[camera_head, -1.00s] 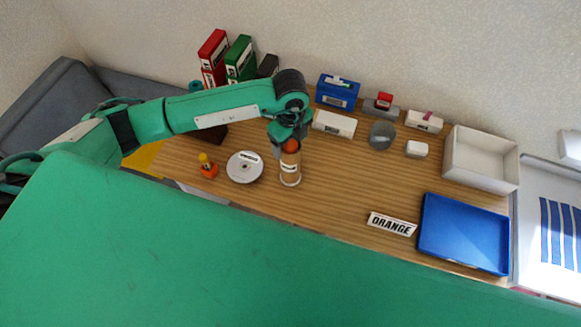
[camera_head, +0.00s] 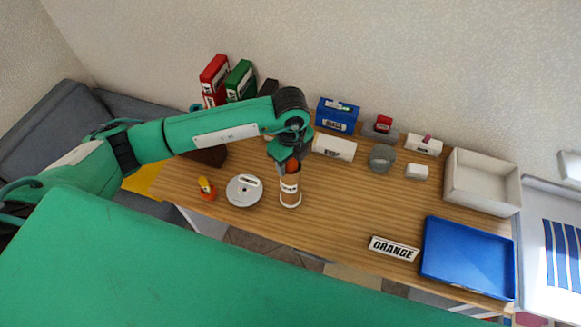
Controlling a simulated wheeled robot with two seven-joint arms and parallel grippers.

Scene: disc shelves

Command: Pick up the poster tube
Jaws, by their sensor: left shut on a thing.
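The poster tube (camera_head: 290,190) is a brown cardboard cylinder with a white label and a pale base ring. It stands near the front edge of the wooden table, right of the white disc. My left gripper (camera_head: 290,166) comes down over its top and is shut on it; an orange-red top shows between the fingers. The fingertips are partly hidden by the wrist. I cannot tell whether the tube's base touches the table. My right gripper is not in view.
A white disc (camera_head: 244,191) and an orange-and-yellow item (camera_head: 206,188) lie left of the tube. The ORANGE sign (camera_head: 394,248), blue tray (camera_head: 466,259) and white bin (camera_head: 482,182) are at right. Boxes line the back. The table's (camera_head: 340,212) middle front is clear.

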